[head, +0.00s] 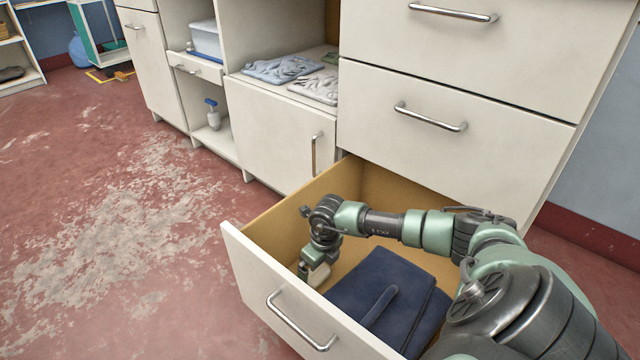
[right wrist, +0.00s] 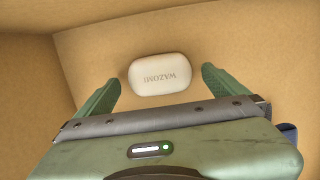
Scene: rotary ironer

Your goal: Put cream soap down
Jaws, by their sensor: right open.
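The cream soap (right wrist: 159,75) is a pale rounded bar with lettering on it. In the right wrist view it lies on the tan bottom of the open drawer, between the fingers and slightly beyond them. In the head view the soap (head: 319,275) shows partly beside my right gripper (head: 308,270), which reaches down into the drawer's left part. In the right wrist view the right gripper (right wrist: 158,90) is open, with a gap on each side of the soap. The drawer (head: 262,285) is pulled out. My left gripper is not in view.
Folded dark blue cloth (head: 375,290) lies in the drawer to the right of my right gripper. The drawer's walls stand close around the gripper. Folded light cloths (head: 283,69) lie on the shelf behind. A spray bottle (head: 213,115) stands in a lower compartment. The floor at left is clear.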

